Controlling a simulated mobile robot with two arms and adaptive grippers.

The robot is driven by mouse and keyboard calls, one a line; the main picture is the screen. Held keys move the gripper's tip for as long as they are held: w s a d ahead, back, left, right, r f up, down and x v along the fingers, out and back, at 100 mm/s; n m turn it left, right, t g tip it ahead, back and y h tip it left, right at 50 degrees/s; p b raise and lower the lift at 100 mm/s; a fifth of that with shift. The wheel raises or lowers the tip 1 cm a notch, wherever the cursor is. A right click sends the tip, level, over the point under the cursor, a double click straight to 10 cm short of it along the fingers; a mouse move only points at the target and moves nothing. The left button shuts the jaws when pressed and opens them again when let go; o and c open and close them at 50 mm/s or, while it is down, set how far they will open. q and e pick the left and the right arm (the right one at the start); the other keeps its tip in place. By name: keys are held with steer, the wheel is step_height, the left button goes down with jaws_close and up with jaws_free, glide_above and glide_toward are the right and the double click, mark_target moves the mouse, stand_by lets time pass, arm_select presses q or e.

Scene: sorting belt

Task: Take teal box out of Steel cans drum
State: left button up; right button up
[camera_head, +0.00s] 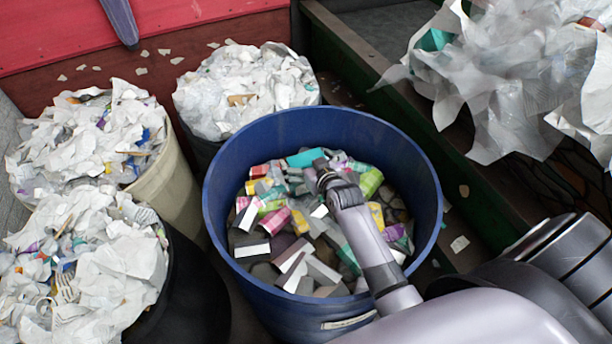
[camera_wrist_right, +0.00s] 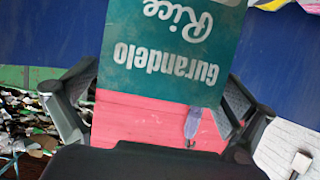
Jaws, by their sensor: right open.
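The blue drum (camera_head: 228,240) stands in the middle of the head view, holding a heap of cans and small boxes. The teal box (camera_head: 305,157) lies on the far side of the heap, just beyond my right gripper (camera_head: 322,172). In the right wrist view the teal box (camera_wrist_right: 165,60) shows upside-down white lettering, "Gurandelo Rice". It sits between the two spread fingers, with gaps at its lower part. My right gripper reaches into the drum and is open. Its fingertips are small and hard to make out in the head view. My left gripper is not in view.
Containers heaped with white paper waste stand left and behind: a beige one (camera_head: 172,192), a dark one (camera_head: 190,300) and another (camera_head: 245,85). A red board (camera_head: 200,25) is behind. A dark green-edged belt frame (camera_head: 395,120) with crumpled paper (camera_head: 500,75) is at right.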

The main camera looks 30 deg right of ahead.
steer(key=shift+c, duration=0.4)
steer(key=c, duration=0.7)
steer(key=shift+o, duration=0.2)
